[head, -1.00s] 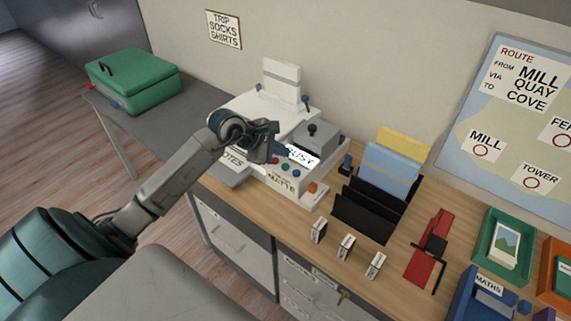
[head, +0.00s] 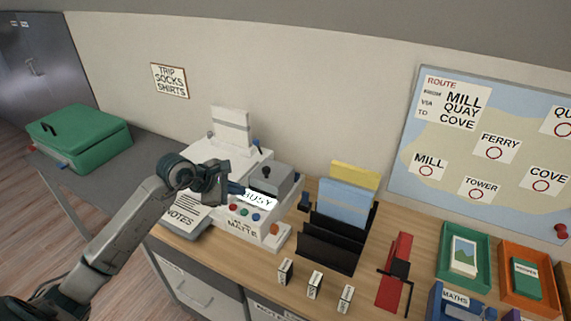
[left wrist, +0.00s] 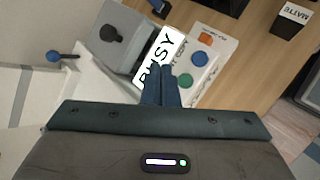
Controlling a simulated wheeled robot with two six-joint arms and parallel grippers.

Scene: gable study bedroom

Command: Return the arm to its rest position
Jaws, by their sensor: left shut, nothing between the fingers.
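My left gripper (head: 240,189) is over the white printer (head: 262,163) on the wooden desk, at the left edge of its "BUSY" display (head: 260,199). Its blue fingers are shut together with nothing between them. In the left wrist view the fingers (left wrist: 160,85) point at the display (left wrist: 160,60), and part of the display is hidden behind them. Green and blue buttons (left wrist: 197,59) show beside them. I cannot tell whether the fingertips touch the printer. My right gripper is in neither view.
A "NOTES" sheet (head: 184,212) lies left of the printer's front. A black file rack (head: 328,248), small labelled blocks (head: 315,283) and a red tool (head: 393,275) stand to the right. A green case (head: 85,140) is on the grey table. A map board (head: 490,150) hangs behind.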

